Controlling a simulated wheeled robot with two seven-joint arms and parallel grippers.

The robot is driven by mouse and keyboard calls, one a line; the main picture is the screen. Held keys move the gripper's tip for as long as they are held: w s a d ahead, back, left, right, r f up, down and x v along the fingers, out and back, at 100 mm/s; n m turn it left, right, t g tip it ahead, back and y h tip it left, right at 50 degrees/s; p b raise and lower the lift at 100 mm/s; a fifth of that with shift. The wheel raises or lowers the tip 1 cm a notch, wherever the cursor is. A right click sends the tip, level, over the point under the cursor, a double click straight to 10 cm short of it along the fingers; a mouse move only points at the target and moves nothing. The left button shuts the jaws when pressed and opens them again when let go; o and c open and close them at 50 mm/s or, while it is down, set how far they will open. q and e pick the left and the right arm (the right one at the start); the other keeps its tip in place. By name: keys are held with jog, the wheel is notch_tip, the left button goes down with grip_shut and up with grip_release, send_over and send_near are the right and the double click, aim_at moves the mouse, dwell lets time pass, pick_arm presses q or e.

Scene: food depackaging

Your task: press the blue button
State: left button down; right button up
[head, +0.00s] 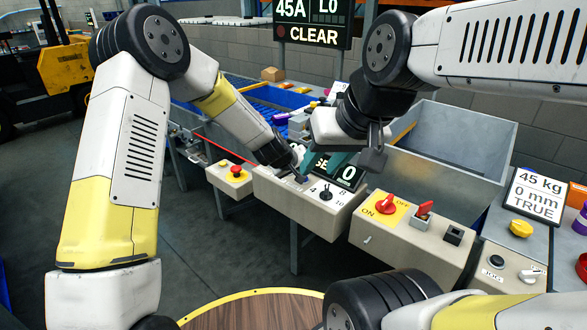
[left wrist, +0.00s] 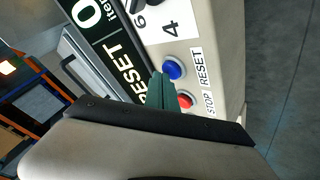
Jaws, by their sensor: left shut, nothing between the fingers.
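The blue button (left wrist: 174,68) sits on the pale control box, beside a RESET label, in the left wrist view. A red button (left wrist: 186,101) with a STOP label is next to it. My left gripper (left wrist: 158,79) is shut and empty, its teal fingertips just beside the blue button; I cannot tell whether they touch it. In the head view the left gripper (head: 301,179) is low over the left part of the control box (head: 322,215), and the blue button cannot be made out there. My right gripper (head: 345,160) hangs above the box's display, partly covering it; its opening is unclear.
A black selector knob (head: 326,194) stands right of the left gripper. A box with a red emergency button (head: 236,172) is to the left. A red rotary switch (head: 386,205) is on the box to the right. A grey bin (head: 460,175) stands behind.

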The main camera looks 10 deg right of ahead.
pick_arm(q)
jog(key=shift+f, duration=0.3)
jog(key=shift+r, duration=0.1)
dwell(0.3)
jog(key=shift+r, duration=0.85)
jog(key=shift+r, duration=2.55)
